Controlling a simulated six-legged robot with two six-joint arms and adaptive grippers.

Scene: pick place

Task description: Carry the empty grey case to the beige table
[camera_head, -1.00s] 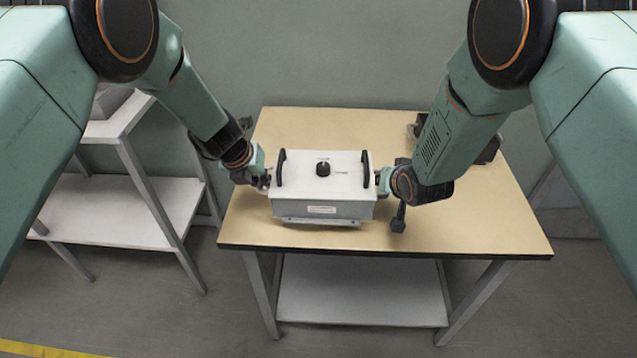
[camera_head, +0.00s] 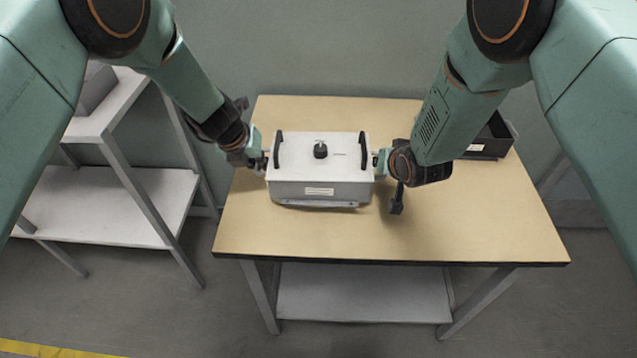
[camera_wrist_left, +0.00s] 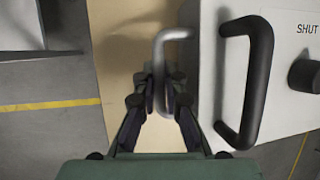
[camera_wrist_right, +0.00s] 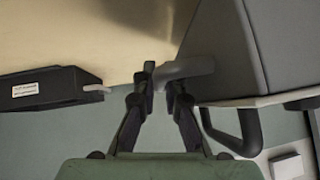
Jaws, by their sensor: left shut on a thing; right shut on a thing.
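The grey case (camera_head: 320,191) has a white lid with two black handles and a black knob. It is level, over the left half of the beige table (camera_head: 440,225); whether its base touches the top I cannot tell. My left gripper (camera_head: 264,162) is shut on the metal side handle (camera_wrist_left: 168,50) at the case's left end. My right gripper (camera_head: 380,163) is shut on the opposite side handle (camera_wrist_right: 192,68). The lid is closed, so the inside is hidden.
A black bin (camera_head: 490,149) with a white label stands at the table's back right, partly behind my right arm. A white shelf unit (camera_head: 115,205) with a grey box (camera_head: 92,90) stands at the left. The table's front and right are clear.

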